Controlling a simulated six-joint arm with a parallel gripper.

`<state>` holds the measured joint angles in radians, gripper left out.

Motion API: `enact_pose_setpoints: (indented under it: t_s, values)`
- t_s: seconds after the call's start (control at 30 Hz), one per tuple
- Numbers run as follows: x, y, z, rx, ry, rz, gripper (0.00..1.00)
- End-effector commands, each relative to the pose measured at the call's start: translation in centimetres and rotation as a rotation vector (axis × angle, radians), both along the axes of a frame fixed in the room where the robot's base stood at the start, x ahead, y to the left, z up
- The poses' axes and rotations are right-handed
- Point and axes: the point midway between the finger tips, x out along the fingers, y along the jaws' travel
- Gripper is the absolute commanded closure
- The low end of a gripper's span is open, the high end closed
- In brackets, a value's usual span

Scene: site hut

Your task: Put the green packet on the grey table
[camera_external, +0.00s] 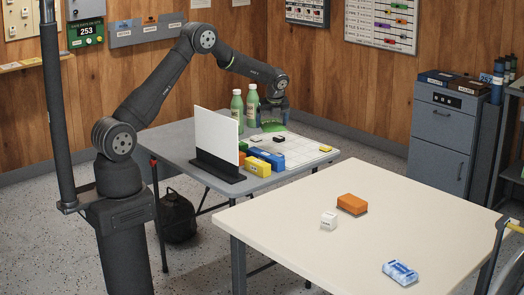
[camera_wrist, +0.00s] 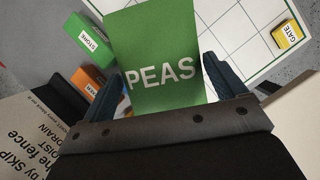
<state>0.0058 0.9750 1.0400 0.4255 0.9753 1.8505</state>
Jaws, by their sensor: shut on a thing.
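The green packet (camera_wrist: 152,45), marked PEAS, is between the two fingers of my gripper (camera_wrist: 168,80) in the wrist view. My gripper is shut on it. In the external view the packet (camera_external: 273,127) shows as a small green shape under my gripper (camera_external: 273,112), at the far side of the grey table (camera_external: 178,146). It is over or at the white gridded sheet; I cannot tell whether it touches. The packet's near end is hidden by my gripper in the wrist view.
Two green bottles (camera_external: 252,106) stand close left of my gripper. A white upright panel (camera_external: 216,135), coloured blocks (camera_external: 258,167) and a white gridded sheet (camera_external: 300,150) are on the grey table. The cream table (camera_external: 300,225) in front holds an orange block, a white cube and a blue-white packet.

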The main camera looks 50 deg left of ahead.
Motion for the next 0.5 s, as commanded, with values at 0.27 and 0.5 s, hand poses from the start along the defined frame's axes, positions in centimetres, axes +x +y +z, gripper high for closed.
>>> enact_pose_setpoints:
  t_s: [0.27, 0.5]
  values:
    - [-4.8, 15.0, 0.1, -0.001, -0.001, 0.204, 0.43]
    - [-10.9, 25.8, 0.1, -0.004, -0.001, 0.369, 0.43]
